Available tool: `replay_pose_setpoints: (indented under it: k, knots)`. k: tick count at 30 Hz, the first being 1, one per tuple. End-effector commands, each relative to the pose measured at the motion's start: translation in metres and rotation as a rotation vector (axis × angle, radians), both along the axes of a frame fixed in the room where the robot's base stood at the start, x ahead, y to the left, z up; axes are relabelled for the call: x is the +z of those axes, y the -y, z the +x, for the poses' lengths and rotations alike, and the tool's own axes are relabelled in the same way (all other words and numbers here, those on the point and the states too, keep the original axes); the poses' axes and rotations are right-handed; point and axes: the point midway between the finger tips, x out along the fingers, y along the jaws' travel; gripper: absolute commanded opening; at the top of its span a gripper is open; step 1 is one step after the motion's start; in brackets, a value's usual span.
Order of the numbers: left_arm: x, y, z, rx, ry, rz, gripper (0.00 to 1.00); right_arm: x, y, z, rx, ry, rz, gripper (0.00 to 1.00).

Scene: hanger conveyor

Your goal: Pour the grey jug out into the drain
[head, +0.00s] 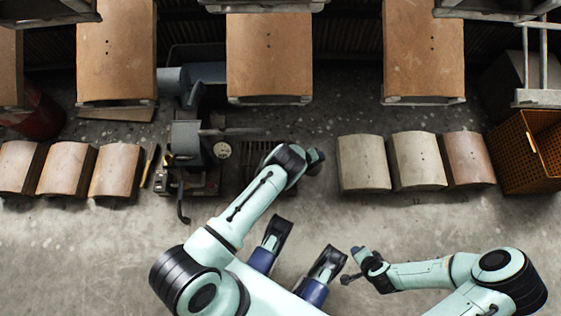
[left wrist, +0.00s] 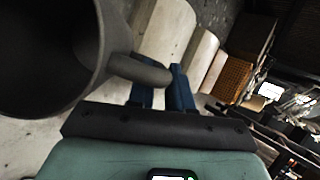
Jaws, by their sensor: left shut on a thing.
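The grey jug (left wrist: 92,55) fills the upper left of the left wrist view, its dark open mouth showing and its handle (left wrist: 142,72) pointing right. My left gripper (left wrist: 163,92) is shut on the handle between its blue fingers. In the head view my left gripper (head: 316,160) is above the floor, right of the dark drain grate (head: 252,160). My arm covers part of the grate. I cannot make out the jug clearly in the head view. My right gripper (head: 352,266) is low in the picture, away from the drain, and its opening is unclear.
Curved pale blocks stand left (head: 66,169) and right (head: 416,160) of the drain. A machine with a gauge (head: 190,145) stands left of the grate. An orange crate (head: 530,152) is far right. Brown panels (head: 268,55) hang at the back. Much of the front floor is bare.

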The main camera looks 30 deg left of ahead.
Motion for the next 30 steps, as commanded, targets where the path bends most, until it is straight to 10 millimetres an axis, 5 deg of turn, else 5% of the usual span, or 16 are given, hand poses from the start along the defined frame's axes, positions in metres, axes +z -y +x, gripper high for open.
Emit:
replay_pose_setpoints:
  k: [8, 22, 30]
  knots:
    - [0.0, 0.001, 0.001, -0.001, -0.006, 0.01, 0.0, -0.001, 0.0, 0.0, 0.0, 0.0, 0.0, 0.45]
    - [-0.03, 0.01, 0.008, -0.001, -0.21, 0.315, 0.0, -0.055, 0.0, 0.004, 0.0, -0.013, 0.0, 0.45]
    - [-0.029, 0.01, 0.008, 0.0, -0.242, 0.367, 0.0, -0.061, 0.0, 0.006, 0.0, -0.013, 0.0, 0.45]
